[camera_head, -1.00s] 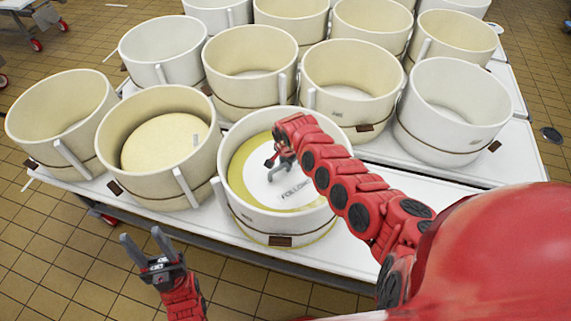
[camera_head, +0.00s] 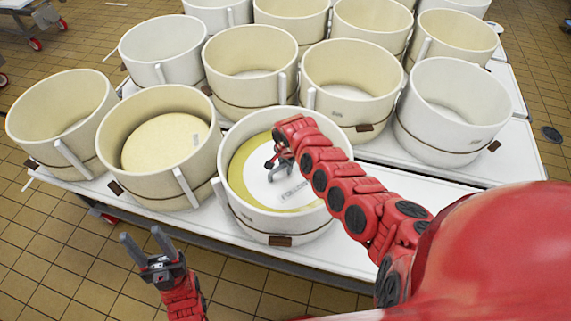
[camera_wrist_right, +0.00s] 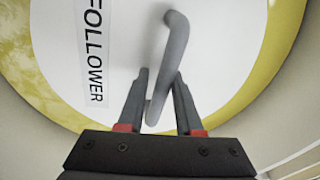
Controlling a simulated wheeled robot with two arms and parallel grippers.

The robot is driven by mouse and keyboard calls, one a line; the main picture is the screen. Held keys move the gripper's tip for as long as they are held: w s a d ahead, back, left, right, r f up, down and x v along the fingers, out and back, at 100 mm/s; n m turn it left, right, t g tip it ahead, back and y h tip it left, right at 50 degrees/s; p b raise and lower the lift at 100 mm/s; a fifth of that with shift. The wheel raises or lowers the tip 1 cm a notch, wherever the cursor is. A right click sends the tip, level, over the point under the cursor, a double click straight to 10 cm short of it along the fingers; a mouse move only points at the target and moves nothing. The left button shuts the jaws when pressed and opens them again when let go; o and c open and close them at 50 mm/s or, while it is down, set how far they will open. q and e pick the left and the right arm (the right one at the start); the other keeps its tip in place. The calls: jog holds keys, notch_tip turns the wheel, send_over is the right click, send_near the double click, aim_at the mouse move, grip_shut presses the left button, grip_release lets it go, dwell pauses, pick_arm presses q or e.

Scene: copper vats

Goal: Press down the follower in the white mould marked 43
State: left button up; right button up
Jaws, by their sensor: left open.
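A round mould (camera_head: 280,222) with a dark tag stands at the table's front edge; I cannot read a number on it. Inside lies a white follower disc (camera_head: 262,185) lettered FOLLOWER, ringed by yellow. The disc also shows in the right wrist view (camera_wrist_right: 215,60), with a bent grey handle (camera_wrist_right: 172,45). My right gripper (camera_head: 274,166) is inside the mould, above the disc. In the wrist view its fingers (camera_wrist_right: 160,78) stand apart, with the handle showing between them; contact is unclear. My left gripper (camera_head: 140,238) is open and empty, in front of the table.
A neighbouring mould (camera_head: 150,190) to the left holds a pale yellow filling (camera_head: 160,143). Several other moulds (camera_head: 450,110) crowd the white table behind and beside it. The tabletop (camera_head: 400,200) right of the front mould is bare. Tiled floor (camera_head: 45,250) is open at front left.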

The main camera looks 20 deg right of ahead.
aim_at(285, 164)
jog(key=o, duration=0.4)
jog(key=shift+w, duration=0.1)
jog(key=shift+c, duration=0.2)
jog(key=shift+r, duration=0.1)
jog(key=shift+r, duration=0.5)
jog(key=r, duration=0.3)
jog(key=s+r, duration=0.1)
jog(key=r, duration=0.1)
jog(key=shift+r+p, duration=0.1)
jog(key=shift+p, duration=0.25)
notch_tip(285, 164, up, 11)
jog(key=s+b, duration=0.2)
jog(key=shift+a, duration=0.2)
